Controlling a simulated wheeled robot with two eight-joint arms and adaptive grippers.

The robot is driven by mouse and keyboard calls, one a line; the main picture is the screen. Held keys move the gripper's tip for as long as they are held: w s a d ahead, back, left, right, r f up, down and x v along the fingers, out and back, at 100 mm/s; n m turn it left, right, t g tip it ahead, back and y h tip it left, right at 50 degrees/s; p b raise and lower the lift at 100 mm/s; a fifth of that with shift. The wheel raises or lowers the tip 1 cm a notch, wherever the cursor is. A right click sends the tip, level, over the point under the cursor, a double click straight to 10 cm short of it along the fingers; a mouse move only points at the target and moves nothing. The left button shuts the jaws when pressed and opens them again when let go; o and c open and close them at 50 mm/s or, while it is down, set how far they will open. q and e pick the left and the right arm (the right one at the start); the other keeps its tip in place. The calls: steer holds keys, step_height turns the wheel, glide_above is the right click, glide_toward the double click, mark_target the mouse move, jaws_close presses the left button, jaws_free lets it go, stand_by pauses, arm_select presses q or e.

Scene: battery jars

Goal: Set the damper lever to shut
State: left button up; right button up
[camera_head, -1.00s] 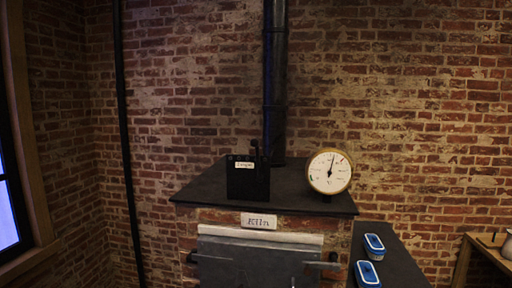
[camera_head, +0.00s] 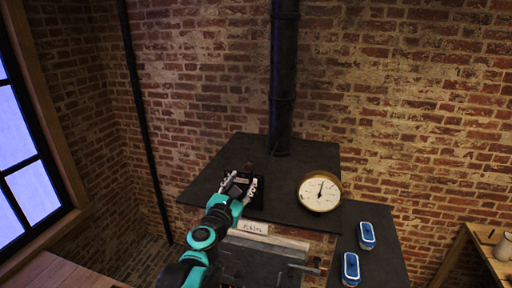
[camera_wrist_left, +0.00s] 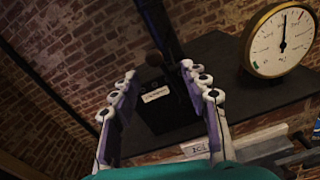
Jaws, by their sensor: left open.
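The black damper box (camera_head: 258,196) stands on the dark stove top, partly hidden behind my left gripper (camera_head: 239,183). Its dark lever (camera_head: 249,168) shows just above the gripper. In the left wrist view the box (camera_wrist_left: 168,117) with its white label shows between the spread fingers of the left gripper (camera_wrist_left: 158,88). A round dark knob (camera_wrist_left: 154,58) tops the lever, beyond the fingertips. The gripper is open and holds nothing; whether a finger touches the box I cannot tell. The label is too small to read. My right gripper is not in view.
A round brass-rimmed gauge (camera_head: 319,192) stands right of the box. A black stovepipe (camera_head: 283,90) rises behind. Two blue-lidded containers (camera_head: 366,235) (camera_head: 350,268) sit on the dark side surface at right. The stove top (camera_head: 310,155) is bare around the pipe.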

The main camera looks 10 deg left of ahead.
mark_target(247, 169)
arm_select(q)
steer(key=shift+n, duration=0.4)
steer(key=w, duration=0.8)
steer(key=shift+a+r+p, duration=0.15)
steer(key=shift+r+p, duration=0.15)
steer(key=shift+c, duration=0.3)
jaws_close()
